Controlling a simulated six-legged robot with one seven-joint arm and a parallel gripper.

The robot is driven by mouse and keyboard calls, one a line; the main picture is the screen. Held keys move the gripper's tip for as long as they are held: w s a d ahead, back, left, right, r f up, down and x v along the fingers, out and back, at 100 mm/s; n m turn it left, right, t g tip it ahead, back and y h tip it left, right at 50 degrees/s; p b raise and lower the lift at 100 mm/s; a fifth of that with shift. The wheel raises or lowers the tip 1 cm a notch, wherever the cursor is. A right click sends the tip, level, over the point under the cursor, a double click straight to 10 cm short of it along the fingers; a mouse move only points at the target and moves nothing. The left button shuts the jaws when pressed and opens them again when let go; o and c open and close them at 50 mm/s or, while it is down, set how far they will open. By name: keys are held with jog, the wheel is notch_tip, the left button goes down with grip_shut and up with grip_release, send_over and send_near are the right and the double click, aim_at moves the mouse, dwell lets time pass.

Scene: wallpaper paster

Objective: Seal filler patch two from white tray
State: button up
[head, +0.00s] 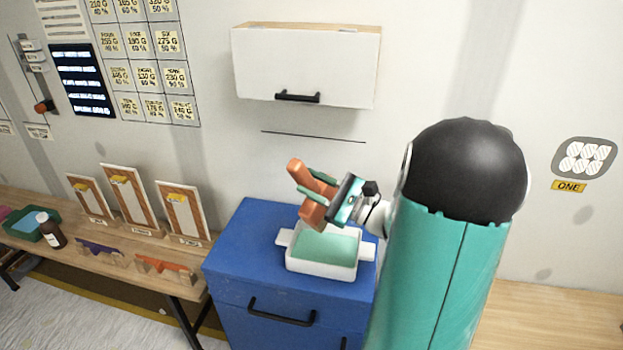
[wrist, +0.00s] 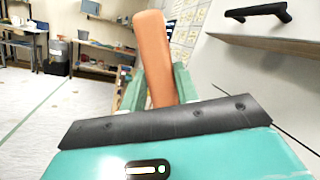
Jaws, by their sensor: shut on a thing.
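My gripper (head: 314,187) is shut on an orange-brown bar-like tool (head: 298,171), held tilted above the white tray. In the wrist view, the tool (wrist: 152,50) stands up between the two green fingers (wrist: 158,85); its working end is not clear. The white tray (head: 293,262) has side handles and a pale green inside, and sits on the blue cabinet. The tool's lower end is over the tray's back left part; I cannot tell whether it touches. A grey wall patch (head: 555,157) with white ovals and a yellow label reading ONE is at the far right. No patch labelled two is visible.
The blue cabinet (head: 238,240) stands against the wall, under a white wall cupboard (head: 305,65). A wooden bench (head: 190,258) at left holds framed boards (head: 128,195), a dark bottle (head: 52,232) and a green tray (head: 25,238). A wooden surface (head: 560,305) is at the lower right.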

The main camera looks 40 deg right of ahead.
aim_at(316, 226)
jog(key=shift+s+d, duration=0.2)
jog(key=shift+w+f, duration=0.2)
jog(key=shift+f, duration=0.1)
jog(key=shift+w+a+f, duration=0.1)
jog(key=shift+a+f, duration=0.05)
jog(key=shift+f, duration=0.15)
jog(key=f, duration=0.7)
jog(key=shift+s, duration=0.25)
jog(key=shift+f, duration=0.45)
jog(key=shift+f, duration=1.05)
jog(key=shift+f, duration=0.35)
jog(key=shift+f, duration=0.1)
